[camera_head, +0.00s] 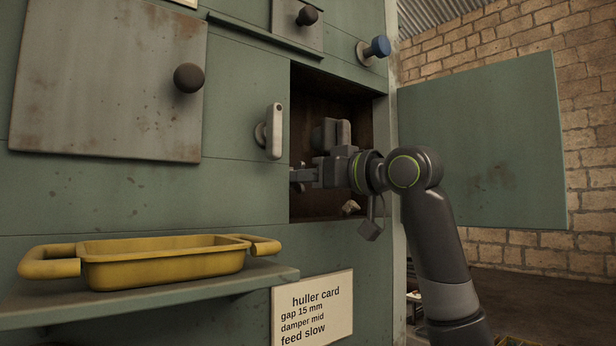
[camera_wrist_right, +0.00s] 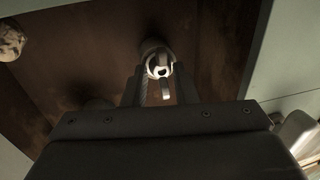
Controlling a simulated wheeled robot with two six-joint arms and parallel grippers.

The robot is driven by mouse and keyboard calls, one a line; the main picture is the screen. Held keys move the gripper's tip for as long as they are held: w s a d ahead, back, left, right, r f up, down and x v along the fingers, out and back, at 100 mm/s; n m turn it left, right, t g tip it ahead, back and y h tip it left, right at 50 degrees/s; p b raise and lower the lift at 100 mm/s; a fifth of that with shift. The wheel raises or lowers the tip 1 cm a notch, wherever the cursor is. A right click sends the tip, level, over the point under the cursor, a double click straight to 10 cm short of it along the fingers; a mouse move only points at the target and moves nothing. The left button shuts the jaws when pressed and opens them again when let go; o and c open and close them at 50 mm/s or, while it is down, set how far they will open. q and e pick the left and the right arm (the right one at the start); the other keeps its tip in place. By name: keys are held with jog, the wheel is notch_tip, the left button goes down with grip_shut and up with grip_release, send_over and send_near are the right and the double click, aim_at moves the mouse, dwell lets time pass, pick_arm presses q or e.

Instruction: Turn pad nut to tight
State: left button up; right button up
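A small metal part that looks like the pad nut (camera_wrist_right: 159,68) shows in the right wrist view, with a bright ring and a tab pointing down. It sits on a round mount on the dark brown inner wall of the open compartment. My right gripper (camera_wrist_right: 160,84) is open, with one finger on each side of the tab; I cannot tell whether they touch it. In the head view my right gripper (camera_head: 300,178) reaches into the compartment, and the nut cannot be made out there. Whether the nut is tight cannot be seen. My left gripper is not in view.
The open green door (camera_head: 485,140) stands right of the compartment. A pale lever handle (camera_head: 274,131) sticks out close to its left edge. A pale lump (camera_head: 350,207) lies low inside. A yellow tray (camera_head: 165,265) sits on the shelf, above left of the huller card (camera_head: 313,310).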

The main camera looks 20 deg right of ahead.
grip_shut()
jog(key=m+b, duration=0.1)
jog(key=m, duration=0.1)
jog(key=m+b, duration=0.2)
jog(key=m+t+b, duration=0.1)
jog(key=shift+f+m+b, duration=0.25)
jog(key=shift+m+b, duration=0.1)
jog(key=shift+m, duration=0.05)
jog(key=m+b, duration=0.2)
jog(key=m, duration=0.1)
jog(key=m+t+b, duration=0.1)
jog(key=m+b, duration=0.2)
jog(key=m, duration=0.1)
jog(key=shift+s+a+f+h, duration=0.1)
jog(key=shift+h, duration=0.2)
jog(key=m+t+b, duration=0.1)
jog(key=m+b, duration=0.2)
jog(key=m, duration=0.1)
jog(key=shift+h, duration=0.4)
jog(key=shift+a+m+h+b, duration=0.1)
jog(key=shift+m+h+b, duration=0.2)
jog(key=shift+m+b, duration=0.9)
jog(key=shift+m+t, duration=0.4)
jog(key=shift+m, duration=0.2)
jog(key=shift+o, duration=2.1)
grip_release()
